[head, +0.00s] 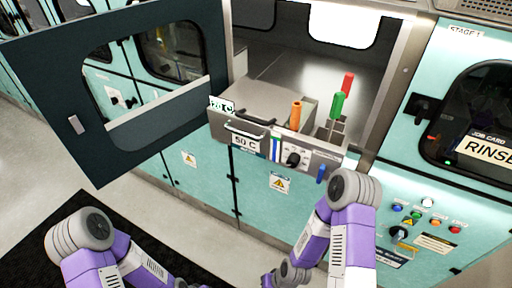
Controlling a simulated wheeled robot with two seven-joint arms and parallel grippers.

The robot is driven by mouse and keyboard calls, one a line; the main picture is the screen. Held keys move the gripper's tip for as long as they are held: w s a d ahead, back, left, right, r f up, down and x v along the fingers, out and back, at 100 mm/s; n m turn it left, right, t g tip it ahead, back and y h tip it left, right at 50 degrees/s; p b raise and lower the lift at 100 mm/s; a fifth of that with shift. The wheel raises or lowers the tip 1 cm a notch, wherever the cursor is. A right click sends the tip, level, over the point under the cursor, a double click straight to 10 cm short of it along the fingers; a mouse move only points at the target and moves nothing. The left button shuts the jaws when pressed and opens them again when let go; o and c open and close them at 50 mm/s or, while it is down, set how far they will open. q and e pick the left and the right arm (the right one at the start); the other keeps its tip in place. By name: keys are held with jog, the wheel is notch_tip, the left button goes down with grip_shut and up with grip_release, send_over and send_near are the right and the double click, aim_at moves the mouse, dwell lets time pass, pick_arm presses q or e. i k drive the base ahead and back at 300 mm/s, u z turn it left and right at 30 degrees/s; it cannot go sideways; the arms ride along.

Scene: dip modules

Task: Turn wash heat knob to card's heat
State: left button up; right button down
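A black knob (293,159) sits on a pale dial plate on the front of the module in the open bay. Its pointer setting is too small to read. A card reading 50 C (245,145) is on the same front, left of the knob. A second small tag (222,106) ending in C sits at the module's top left corner; its number is unclear. My purple arms show at the bottom left and bottom centre-right. Both grippers are out of view, so what they hold is hidden.
A dark windowed door (70,80) stands open at left. Orange (295,115), green (337,105) and red (348,82) handles rise from the module. The right cabinet has a job card reading RINSE (490,150), coloured buttons and another black knob (398,232).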

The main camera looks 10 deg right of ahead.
aim_at(292, 162)
jog(key=z, duration=0.5)
jog(key=k, duration=0.4)
jog(key=z, duration=0.25)
jog(key=i, duration=0.45)
jog(key=u, duration=0.05)
